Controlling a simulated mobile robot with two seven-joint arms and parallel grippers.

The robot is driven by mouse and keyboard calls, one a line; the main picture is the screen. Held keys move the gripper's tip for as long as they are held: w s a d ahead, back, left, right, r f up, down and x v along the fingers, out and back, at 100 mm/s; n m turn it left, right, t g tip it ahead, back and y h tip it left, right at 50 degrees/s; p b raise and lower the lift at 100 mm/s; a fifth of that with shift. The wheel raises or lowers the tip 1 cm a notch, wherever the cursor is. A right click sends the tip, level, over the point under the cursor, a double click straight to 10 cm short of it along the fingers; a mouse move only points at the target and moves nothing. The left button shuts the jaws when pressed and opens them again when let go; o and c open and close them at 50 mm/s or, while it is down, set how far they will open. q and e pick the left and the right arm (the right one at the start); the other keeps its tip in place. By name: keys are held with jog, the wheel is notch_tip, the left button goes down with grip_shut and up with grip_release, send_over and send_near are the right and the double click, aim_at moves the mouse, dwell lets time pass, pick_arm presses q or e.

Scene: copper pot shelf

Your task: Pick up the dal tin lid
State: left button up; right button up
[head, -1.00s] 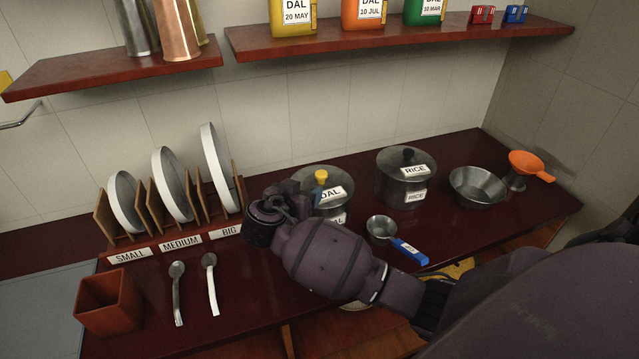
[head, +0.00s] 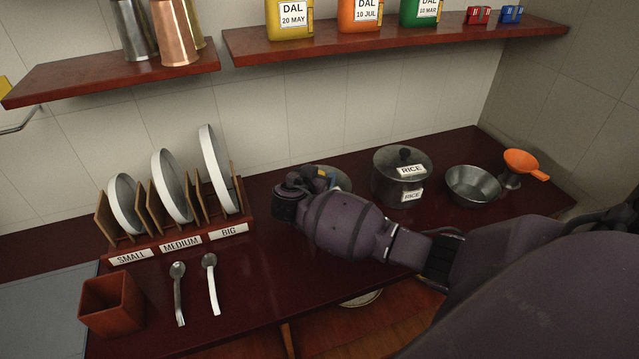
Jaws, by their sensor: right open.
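My right gripper (head: 316,181) is at the lid, by the knob in the picture. It is open; its fingertips are largely hidden by my wrist, so I cannot tell whether they touch the knob. My left gripper is not in view.
The rice tin (head: 402,178) stands just right of the dal tin, with a steel bowl (head: 473,186) and orange funnel (head: 523,163) beyond. A plate rack (head: 178,247) stands left. Two spoons (head: 179,290) and a brown box (head: 111,302) lie at front left.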

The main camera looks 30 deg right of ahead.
jog(key=shift+w+d+f, duration=0.1)
jog(key=shift+w+d, duration=0.05)
jog(key=shift+d, duration=0.1)
jog(key=shift+c, duration=0.2)
jog(key=c, duration=1)
